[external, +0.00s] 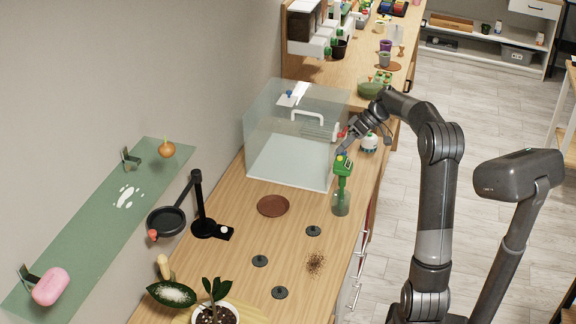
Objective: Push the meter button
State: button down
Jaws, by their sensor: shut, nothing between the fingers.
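A green upright device (343,167), which looks like the meter, stands with its narrow stem in a clear container (341,207) near the counter's right edge. Small blue and yellow spots show on its top; which one is the button is too small to tell. My gripper (342,150) is shut and empty. It reaches down from the upper right, with its tips right at the top of the green device. I cannot tell whether they touch it.
A clear glass case (270,135) with a white handle stands just left of my gripper. A white round item (369,142) sits close on the right. A brown saucer (273,206) and several dark discs (313,231) lie in front. A black stand (198,200) is farther left.

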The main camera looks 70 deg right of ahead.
aim_at(342, 159)
notch_tip(342, 159, up, 6)
dwell(0.6)
jog(key=shift+a, duration=0.1)
dwell(0.4)
jog(key=w+a+g+h, duration=0.2)
jog(key=a+g, duration=0.1)
jog(key=a, duration=2.3)
jog(key=s+a+f+n+h, duration=0.1)
jog(key=s+a+f, duration=0.2)
jog(key=s+a, duration=0.3)
jog(key=s+a+f+n+t+h, duration=0.1)
jog(key=s+a+f, duration=0.3)
jog(key=a, duration=0.6)
jog(key=shift+s+h, duration=0.6)
jog(key=shift+s, duration=0.5)
